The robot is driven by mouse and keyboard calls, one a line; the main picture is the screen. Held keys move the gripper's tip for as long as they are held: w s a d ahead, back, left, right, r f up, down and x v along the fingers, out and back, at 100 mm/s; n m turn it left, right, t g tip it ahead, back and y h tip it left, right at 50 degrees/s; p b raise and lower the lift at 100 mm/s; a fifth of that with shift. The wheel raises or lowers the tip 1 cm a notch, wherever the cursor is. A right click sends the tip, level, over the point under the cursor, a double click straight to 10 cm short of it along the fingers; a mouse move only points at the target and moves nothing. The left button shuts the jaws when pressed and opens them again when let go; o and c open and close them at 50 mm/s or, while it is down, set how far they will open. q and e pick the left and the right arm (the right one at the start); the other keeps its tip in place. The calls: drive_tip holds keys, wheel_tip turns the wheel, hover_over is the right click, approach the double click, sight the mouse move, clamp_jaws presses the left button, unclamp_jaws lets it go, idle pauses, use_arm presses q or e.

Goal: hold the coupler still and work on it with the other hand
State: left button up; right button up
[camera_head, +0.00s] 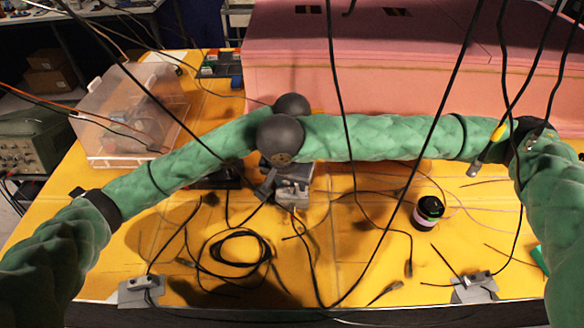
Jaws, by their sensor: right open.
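My two green-sleeved arms meet above the middle of the table, and their dark round wrists overlap. My right gripper (268,184) points down below the front wrist and is open. It is close to a small grey block (293,190) on the table, which may be the coupler or its holder. I cannot tell whether they touch. My left arm ends at the wrist behind, and its gripper is hidden by the right wrist and forearm. I cannot make out the coupler for certain.
Black cables, one coiled (240,248), lie across the yellow table (350,275). Other cables hang in front. Grey clamps (140,290) (474,290) sit at the front edge. A dark round container (428,211) stands right. A clear box (125,115) and pink foam wall (420,85) are behind.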

drive_tip(key=v, duration=1.4)
drive_tip(key=shift+r, duration=0.15)
use_arm(q)
drive_tip(key=o, duration=1.2)
drive_tip(key=shift+o, duration=0.2)
